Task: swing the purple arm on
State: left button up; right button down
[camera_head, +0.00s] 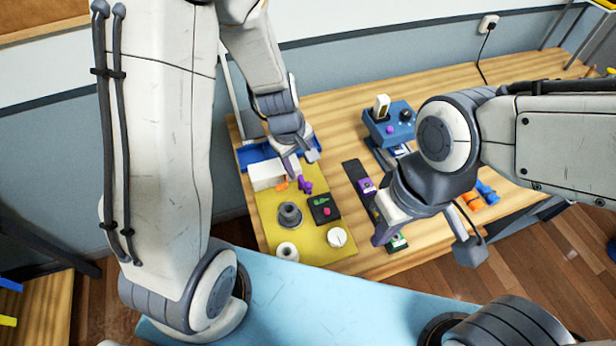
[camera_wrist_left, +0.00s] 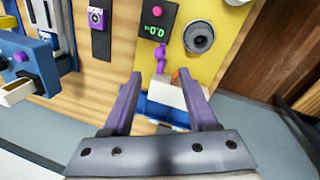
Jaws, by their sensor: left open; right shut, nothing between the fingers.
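The purple arm (camera_head: 305,185) is a small knobbed lever on the yellow board, beside an orange piece (camera_head: 282,186) and a white block (camera_head: 265,175). In the left wrist view the purple arm (camera_wrist_left: 160,58) stands just beyond the fingertips, between them in the picture. My left gripper (camera_head: 302,162) is open and empty close to the purple arm; its spread fingers also show in the left wrist view (camera_wrist_left: 160,76). I see no clear contact. The orange piece (camera_wrist_left: 175,77) is partly hidden by the white block (camera_wrist_left: 190,97). My right gripper (camera_head: 381,238) is shut and empty, over the table further right.
The yellow board (camera_head: 262,222) also carries a grey round knob (camera_head: 289,214), a black panel (camera_head: 325,209) with green and red parts, and a white dial (camera_head: 337,237). A blue device (camera_head: 392,127) and a dark strip (camera_head: 352,170) stand to the right.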

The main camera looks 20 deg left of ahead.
aim_at(308, 184)
pick_arm(q)
jog(key=f+b, duration=0.1)
jog(key=f, duration=0.2)
jog(key=w+f+b, duration=0.1)
jog(key=f+b, duration=0.1)
jog(key=f, duration=0.1)
jog(key=d+f+b, duration=0.1)
jog(key=f, duration=0.2)
jog(key=shift+w+d+f+b, duration=0.1)
jog(key=shift+w+f+b, duration=0.05)
jog(key=shift+b, duration=0.15)
